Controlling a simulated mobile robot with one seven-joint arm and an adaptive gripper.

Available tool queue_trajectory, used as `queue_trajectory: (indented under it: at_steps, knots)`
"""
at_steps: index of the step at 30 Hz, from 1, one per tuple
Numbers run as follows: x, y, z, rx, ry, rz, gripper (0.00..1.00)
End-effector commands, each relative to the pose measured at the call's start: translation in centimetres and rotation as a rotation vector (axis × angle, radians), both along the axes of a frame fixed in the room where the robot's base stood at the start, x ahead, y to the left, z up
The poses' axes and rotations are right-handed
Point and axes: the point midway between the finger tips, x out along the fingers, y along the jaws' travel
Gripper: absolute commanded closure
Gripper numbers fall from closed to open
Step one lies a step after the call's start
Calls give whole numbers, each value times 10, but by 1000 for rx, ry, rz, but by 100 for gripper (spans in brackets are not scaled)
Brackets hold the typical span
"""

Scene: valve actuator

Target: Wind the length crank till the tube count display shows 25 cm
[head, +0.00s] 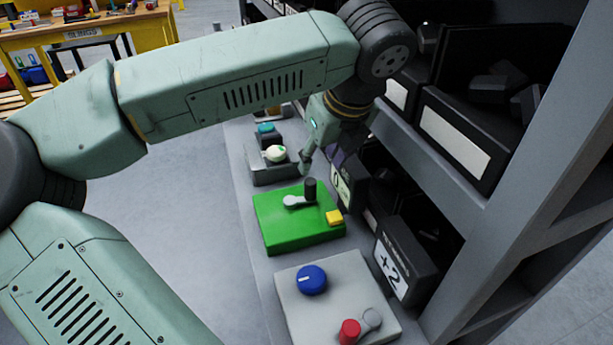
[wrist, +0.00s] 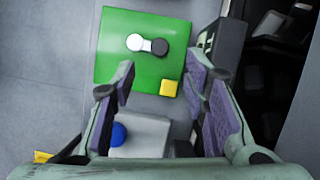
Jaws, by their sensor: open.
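A crank with a grey arm and an upright black knob (head: 310,188) stands on a green box (head: 273,232). The crank also shows in the wrist view (wrist: 146,44), its black end to the right. Behind the green box, a display (head: 342,187) is partly hidden by my gripper; it seems to show a 0. A second crank with a red knob (head: 349,331) sits on a pale grey box. No readable label tells which is the length crank. My gripper (head: 312,158) is open and empty, above and beyond the green box, touching no crank.
The pale grey box (head: 310,270) also bears a blue dial (head: 311,279); a display behind it reads +2 (head: 391,272). A yellow button (head: 333,217) is on the green box. A grey box with a cream knob (head: 275,153) stands farther back. Shelving rises on the right.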

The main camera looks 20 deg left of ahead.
Motion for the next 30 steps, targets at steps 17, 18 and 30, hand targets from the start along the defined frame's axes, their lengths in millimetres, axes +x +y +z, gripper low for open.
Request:
queue_trajectory:
  at_steps: [17, 18, 30]
  knots:
    - [25, 24, -88, -2, 1, -1, 59]
    - [26, 25, -90, -2, 0, -2, 59]
    - [27, 27, -94, -1, 0, -1, 61]
